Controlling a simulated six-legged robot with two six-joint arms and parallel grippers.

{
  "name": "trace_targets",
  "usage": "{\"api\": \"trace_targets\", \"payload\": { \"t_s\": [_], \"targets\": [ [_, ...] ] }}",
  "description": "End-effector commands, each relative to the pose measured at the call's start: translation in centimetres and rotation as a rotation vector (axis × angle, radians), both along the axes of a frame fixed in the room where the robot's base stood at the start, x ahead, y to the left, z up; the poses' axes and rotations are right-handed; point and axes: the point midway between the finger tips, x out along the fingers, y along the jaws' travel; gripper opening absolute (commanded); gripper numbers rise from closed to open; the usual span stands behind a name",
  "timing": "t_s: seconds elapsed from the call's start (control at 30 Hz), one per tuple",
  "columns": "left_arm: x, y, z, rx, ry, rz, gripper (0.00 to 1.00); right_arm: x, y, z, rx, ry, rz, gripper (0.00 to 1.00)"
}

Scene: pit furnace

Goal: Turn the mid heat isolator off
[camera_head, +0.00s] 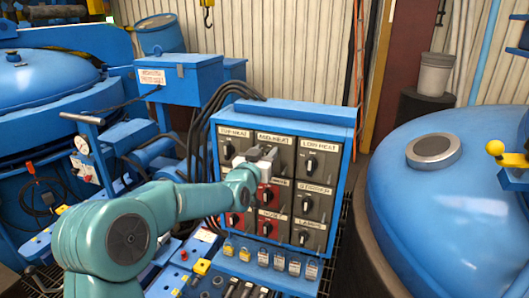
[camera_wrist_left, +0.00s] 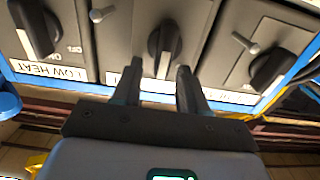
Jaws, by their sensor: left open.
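The blue control cabinet (camera_head: 284,112) has dark isolator panels, each with a black rotary knob. The mid-heat panel, labelled MID-HEAT (camera_head: 272,139), is top middle. Its knob is hidden behind my left gripper (camera_head: 264,157) in the head view. In the left wrist view, which is upside down, the mid heat isolator knob (camera_wrist_left: 163,43) is centred and its grip bar runs nearly upright. My left gripper (camera_wrist_left: 160,72) is open, with one fingertip on each side of the knob's near end. I cannot tell whether they touch. My right gripper is not in view.
The low-heat knob (camera_head: 309,163) and the top-heat knob (camera_head: 228,150) flank the mid one. Red panels (camera_head: 269,195) and a row of padlocks (camera_head: 279,262) lie below. A large blue vessel (camera_head: 450,220) stands right. A blue box (camera_head: 180,77) is behind left.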

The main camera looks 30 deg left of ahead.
Motion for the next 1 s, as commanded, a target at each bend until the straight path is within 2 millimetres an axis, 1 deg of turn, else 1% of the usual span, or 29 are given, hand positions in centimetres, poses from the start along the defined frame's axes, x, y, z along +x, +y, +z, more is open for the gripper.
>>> {"api": "trace_targets", "payload": {
  "t_s": [0.07,0.1,0.17,0.2,0.23,0.47,0.63,0.77,1.0],
  "targets": [
    [0.0,0.0,0.0,0.000,0.000,0.000,0.43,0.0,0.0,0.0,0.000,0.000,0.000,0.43],
    [0.0,0.0,0.0,0.000,0.000,0.000,0.39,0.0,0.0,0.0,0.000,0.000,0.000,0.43],
    [0.0,0.0,0.0,0.000,0.000,0.000,0.20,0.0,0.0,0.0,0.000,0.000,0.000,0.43],
    [0.0,0.0,0.0,0.000,0.000,0.000,0.07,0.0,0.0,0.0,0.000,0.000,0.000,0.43],
    [0.0,0.0,0.0,0.000,0.000,0.000,0.00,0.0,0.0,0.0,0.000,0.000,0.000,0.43],
    [-0.1,0.0,0.0,-0.003,-0.002,0.000,0.00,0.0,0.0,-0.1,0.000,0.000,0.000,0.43],
    [-0.1,0.1,-0.2,-0.032,-0.011,0.000,0.00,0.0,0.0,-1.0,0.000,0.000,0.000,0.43],
    [-0.1,0.2,-0.4,-0.090,-0.028,0.000,0.00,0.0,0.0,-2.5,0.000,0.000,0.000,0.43],
    [-0.3,0.7,-0.8,-0.274,-0.073,0.000,0.00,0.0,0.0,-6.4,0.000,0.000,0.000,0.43]
  ]
}}
